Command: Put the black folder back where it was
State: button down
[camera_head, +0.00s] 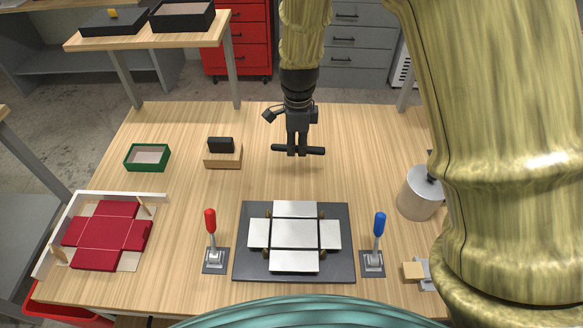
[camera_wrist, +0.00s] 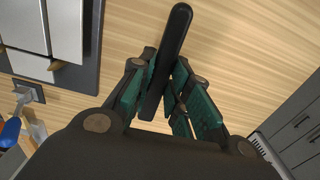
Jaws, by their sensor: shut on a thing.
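The black folder is a slim black bar with rounded ends (camera_head: 316,151). My gripper (camera_head: 297,151) is shut on it near its middle and holds it crosswise, above the open table behind the grey plate. In the wrist view the folder (camera_wrist: 178,32) runs between the green-padded fingers (camera_wrist: 165,75), and one end sticks out well past them. A small wooden block (camera_head: 222,160) stands to the left of my gripper, with a dark upright piece (camera_head: 220,144) at its top. I cannot tell whether that piece is a slot or a separate thing.
A dark plate (camera_head: 343,268) with a white cross-shaped blank (camera_head: 295,234) lies in front, between a red-handled lever (camera_head: 210,222) and a blue-handled lever (camera_head: 379,224). The middle back is clear.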

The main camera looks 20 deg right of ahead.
aim_at(296, 176)
jog(key=shift+a+f, duration=0.1)
jog(key=shift+f, duration=0.65)
jog(key=shift+s+f+p, duration=0.25)
jog(key=shift+f+p, duration=0.15)
jog(key=shift+f, duration=0.25)
jog(key=shift+s+f+p, duration=0.2)
jog(key=shift+f+p, duration=0.15)
jog(key=shift+f, duration=0.25)
jog(key=shift+s+f, duration=0.15)
jog(key=shift+f, duration=0.15)
jog(key=shift+w+f, duration=0.4)
jog(key=shift+f, duration=0.25)
jog(key=shift+s+f+p, duration=0.25)
jog(key=shift+f+p, duration=0.35)
jog(key=shift+f, duration=0.4)
jog(key=shift+w+f+p, duration=0.15)
jog(key=shift+f+p, duration=0.3)
jog(key=shift+f, duration=0.3)
jog(key=c, duration=1.3)
grip_release()
jog(key=shift+c, duration=0.2)
